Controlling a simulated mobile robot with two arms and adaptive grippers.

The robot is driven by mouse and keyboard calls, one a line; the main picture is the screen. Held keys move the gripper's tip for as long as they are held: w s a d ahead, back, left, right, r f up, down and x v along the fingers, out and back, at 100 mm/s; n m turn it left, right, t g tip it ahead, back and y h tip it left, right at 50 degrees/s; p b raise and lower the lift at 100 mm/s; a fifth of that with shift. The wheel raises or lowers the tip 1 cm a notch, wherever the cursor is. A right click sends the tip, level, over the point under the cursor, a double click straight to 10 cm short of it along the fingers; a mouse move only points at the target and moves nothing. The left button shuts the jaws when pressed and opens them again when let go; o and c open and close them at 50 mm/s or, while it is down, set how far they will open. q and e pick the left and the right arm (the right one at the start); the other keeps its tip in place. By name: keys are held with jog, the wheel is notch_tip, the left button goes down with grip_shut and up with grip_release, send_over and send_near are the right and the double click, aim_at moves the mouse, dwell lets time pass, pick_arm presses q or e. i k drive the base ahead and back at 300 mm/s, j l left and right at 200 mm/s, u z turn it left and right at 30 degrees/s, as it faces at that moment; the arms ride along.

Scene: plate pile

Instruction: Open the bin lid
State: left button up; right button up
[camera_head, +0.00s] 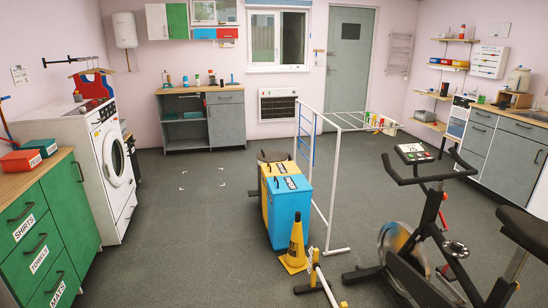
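A blue bin (289,219) stands on the floor near the middle of the camera_head view. A yellow bin (266,194) stands right behind it. Both tops look closed, each with a dark marking on it. A dark round container or bin (272,156) is partly hidden behind the yellow bin; I cannot tell whether it has a lid. Neither of my grippers is in view.
A yellow cone (296,243) stands against the blue bin's front. A white drying rack (336,190) is just right of the bins. An exercise bike (430,240) fills the right foreground. A washing machine (110,165) and green drawers (40,235) line the left. The floor (190,225) left of the bins is clear.

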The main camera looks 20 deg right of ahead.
aim_at(272, 156)
jog(key=i+u, duration=0.2)
jog(key=i, duration=0.8)
jog(key=i+j, duration=0.1)
jog(key=i, duration=1.05)
jog(key=i+j+z, duration=0.1)
jog(key=i, duration=1)
jog(key=i+j+z, duration=0.1)
jog(key=i+z, duration=0.35)
jog(key=i+j+z, duration=0.2)
jog(key=i+z, duration=0.25)
jog(key=i+j+z, duration=0.2)
jog(key=j+z, duration=0.25)
jog(key=i+j+z, duration=0.3)
jog(key=z, duration=0.2)
